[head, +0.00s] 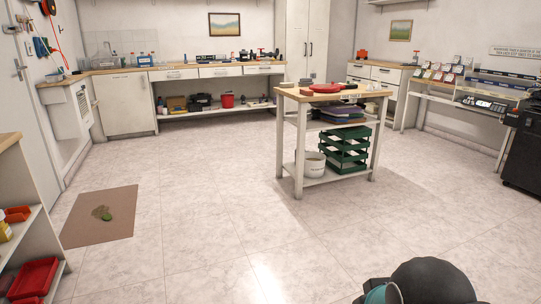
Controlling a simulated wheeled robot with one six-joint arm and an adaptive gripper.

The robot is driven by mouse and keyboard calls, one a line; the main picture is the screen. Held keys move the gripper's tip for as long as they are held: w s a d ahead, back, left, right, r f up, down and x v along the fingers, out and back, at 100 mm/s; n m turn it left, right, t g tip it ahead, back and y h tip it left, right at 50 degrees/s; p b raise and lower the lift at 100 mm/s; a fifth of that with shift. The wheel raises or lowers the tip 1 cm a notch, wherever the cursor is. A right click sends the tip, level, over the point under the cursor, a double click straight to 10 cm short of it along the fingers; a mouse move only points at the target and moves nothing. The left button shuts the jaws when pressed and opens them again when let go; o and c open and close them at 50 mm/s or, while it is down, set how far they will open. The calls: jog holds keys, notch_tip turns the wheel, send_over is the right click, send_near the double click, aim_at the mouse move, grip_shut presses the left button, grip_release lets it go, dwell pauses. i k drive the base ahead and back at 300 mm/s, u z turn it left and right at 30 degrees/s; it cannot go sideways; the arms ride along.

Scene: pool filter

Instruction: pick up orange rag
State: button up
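I cannot make out an orange rag for certain. A flat red item (325,88) lies on top of the wooden-topped work table (297,95) in the middle of the room; whether it is cloth is too small to tell. A small orange object (363,54) stands on the back right counter. My gripper is not in view; only a dark rounded part of my arm shows at the bottom right.
Green stacked trays (345,150) and a white bucket (313,165) stand on the table's lower shelf. A black machine (522,150) is at right. The floor between is clear.

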aim_at(306, 92)
jog(key=u, duration=0.05)
jog(key=i, duration=1.9)
jog(key=z, duration=0.55)
jog(key=i, duration=2.2)
jog(key=z, duration=0.45)
